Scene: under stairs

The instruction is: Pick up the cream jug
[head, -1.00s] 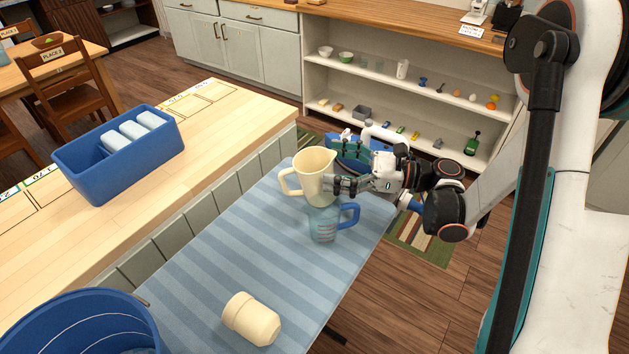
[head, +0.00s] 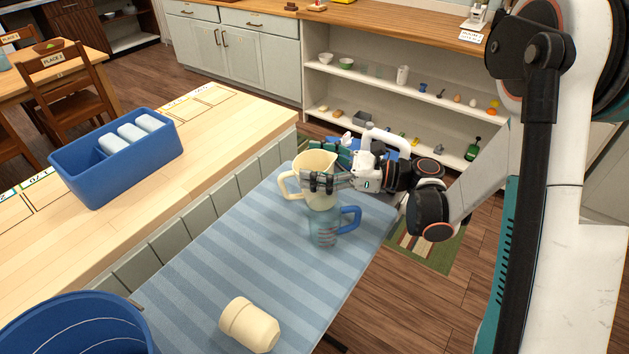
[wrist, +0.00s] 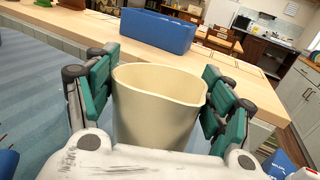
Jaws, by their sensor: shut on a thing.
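The cream jug (head: 318,163) stands upright at the far end of the blue striped table (head: 225,245), its handle to the left. My gripper (head: 318,182) is shut on the jug's body from the right. In the wrist view the jug's open, empty mouth and cream wall (wrist: 155,115) sit between the teal finger pads. The jug's base is hidden behind a clear measuring jug, so I cannot tell whether it touches the table.
The clear measuring jug with a blue handle (head: 325,228) stands close in front. A cream cup (head: 249,324) lies near the table's front, beside a big blue tub (head: 75,325). A blue divided box (head: 90,185) sits on the wooden counter. The table's middle is clear.

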